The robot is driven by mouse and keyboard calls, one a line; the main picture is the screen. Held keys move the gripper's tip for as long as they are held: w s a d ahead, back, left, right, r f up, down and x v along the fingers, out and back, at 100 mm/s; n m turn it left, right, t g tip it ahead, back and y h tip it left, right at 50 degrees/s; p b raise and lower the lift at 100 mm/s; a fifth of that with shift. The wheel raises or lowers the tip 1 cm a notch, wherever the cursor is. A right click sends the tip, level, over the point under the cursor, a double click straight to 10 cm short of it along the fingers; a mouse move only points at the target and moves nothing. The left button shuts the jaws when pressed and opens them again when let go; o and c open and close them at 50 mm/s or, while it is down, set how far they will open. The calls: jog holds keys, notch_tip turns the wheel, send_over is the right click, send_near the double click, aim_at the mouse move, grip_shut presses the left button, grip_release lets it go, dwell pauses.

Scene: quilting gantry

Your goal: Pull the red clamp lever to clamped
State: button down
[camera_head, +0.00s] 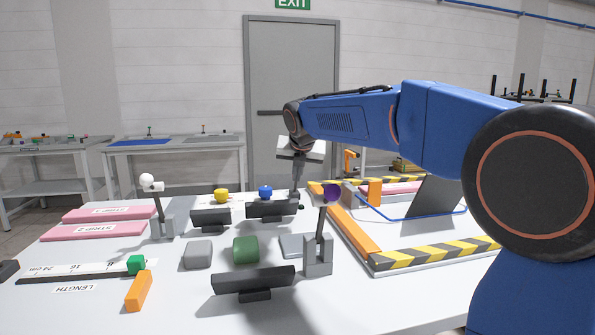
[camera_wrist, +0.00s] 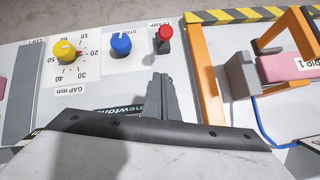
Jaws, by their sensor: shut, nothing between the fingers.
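The red clamp lever (camera_wrist: 165,33) shows in the wrist view at the top, right of centre. Its round red knob stands by a dark base, with a partly hidden label reading CLAMP beside it. I cannot tell its position between its end stops. In the head view I cannot make the lever out; my gripper and arm cover that area. My gripper (camera_wrist: 161,77) is shut and empty. Its fingertips are just below the lever in the wrist view, apart from it in the picture. In the head view my gripper (camera_head: 298,190) points down over the table's back part.
A yellow dial (camera_wrist: 66,51) and a blue knob (camera_wrist: 121,43) stand left of the lever. An orange frame (camera_wrist: 207,85) with striped edging stands at right.

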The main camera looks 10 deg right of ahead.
jog(key=x, duration=0.6)
jog(key=shift+f, duration=0.15)
jog(key=shift+w+d+r, duration=0.2)
jog(key=shift+w+r, duration=0.1)
jog(key=shift+w, duration=0.3)
jog(key=shift+w+d+r, duration=0.15)
jog(key=shift+w+r, duration=0.15)
jog(key=shift+w, duration=0.3)
jog(key=shift+w+d+r, duration=0.2)
jog(key=shift+w+r, duration=0.1)
jog(key=shift+w, duration=0.3)
